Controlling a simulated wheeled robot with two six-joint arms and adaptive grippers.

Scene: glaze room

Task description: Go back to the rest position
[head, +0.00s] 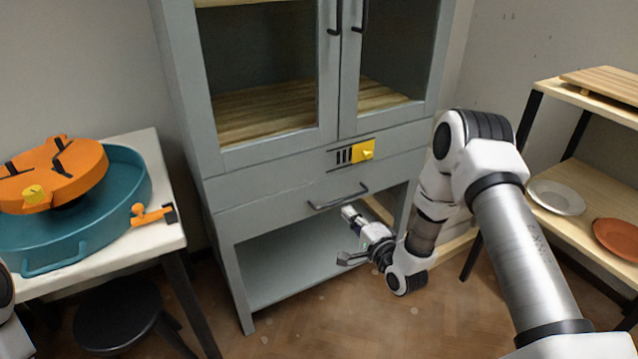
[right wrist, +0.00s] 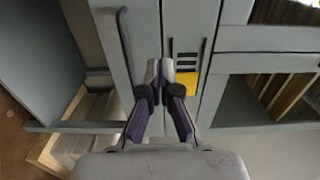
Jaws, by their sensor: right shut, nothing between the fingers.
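My right gripper (head: 349,212) is in front of the grey cabinet (head: 275,215), just below the bar handle (head: 338,197) of its drawer. In the right wrist view its two fingers (right wrist: 160,72) are together at the tips, with nothing between them. The handle (right wrist: 124,45) shows left of the fingers there, apart from them. The drawer looks closed. My left gripper is out of the picture; only a bit of my left arm shows at the left edge.
A white table (head: 150,240) at left carries a teal basin (head: 75,245) and an orange wheel (head: 85,170). A black stool (head: 115,315) stands below. A shelf at right holds a white plate (head: 556,198) and a brown plate (head: 617,238).

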